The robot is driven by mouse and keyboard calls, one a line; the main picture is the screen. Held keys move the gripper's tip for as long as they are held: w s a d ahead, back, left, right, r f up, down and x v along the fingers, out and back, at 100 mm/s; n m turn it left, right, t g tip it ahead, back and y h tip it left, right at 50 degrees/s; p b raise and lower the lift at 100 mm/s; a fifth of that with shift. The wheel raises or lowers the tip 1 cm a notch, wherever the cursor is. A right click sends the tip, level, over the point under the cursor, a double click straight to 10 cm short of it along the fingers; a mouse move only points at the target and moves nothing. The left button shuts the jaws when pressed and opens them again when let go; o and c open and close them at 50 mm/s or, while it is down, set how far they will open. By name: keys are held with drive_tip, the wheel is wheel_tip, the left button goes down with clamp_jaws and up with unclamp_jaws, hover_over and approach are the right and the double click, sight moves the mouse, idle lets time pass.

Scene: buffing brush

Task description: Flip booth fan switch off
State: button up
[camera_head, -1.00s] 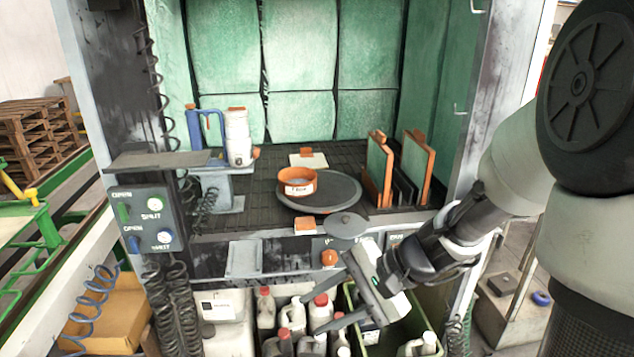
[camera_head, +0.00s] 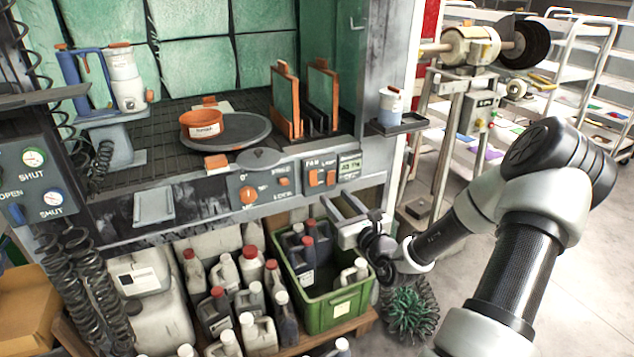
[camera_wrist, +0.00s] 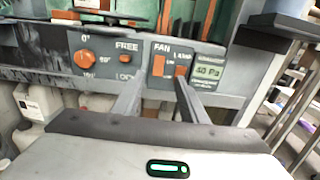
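The booth fan panel (camera_head: 322,176) is on the front ledge of the booth, right of centre. In the wrist view it bears the label FAN (camera_wrist: 162,48) above two orange rocker switches, a left one (camera_wrist: 158,66) and a right one (camera_wrist: 181,71). I cannot tell which way either is tipped. My gripper (camera_head: 338,203) is open and empty, just below and in front of the panel. In the wrist view my gripper (camera_wrist: 158,88) has its fingers apart, pointing at the panel. The right fingertip overlaps the right switch's lower end; contact is unclear.
A pressure display (camera_wrist: 208,72) sits right of the switches. An orange knob (camera_wrist: 86,58) and a small orange FREE/LOCK control (camera_wrist: 125,60) are to the left. A green crate (camera_head: 322,312) of bottles stands below my gripper. A small shelf (camera_head: 398,124) juts out at the right.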

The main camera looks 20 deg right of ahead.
sight(314, 174)
drive_tip(key=w, duration=0.4)
drive_tip(key=w+b, duration=0.1)
drive_tip(key=w, duration=0.3)
drive_tip(key=w+b, duration=0.1)
drive_tip(key=w, duration=0.3)
drive_tip(key=shift+w+a, duration=0.1)
drive_tip(key=shift+a, duration=0.15)
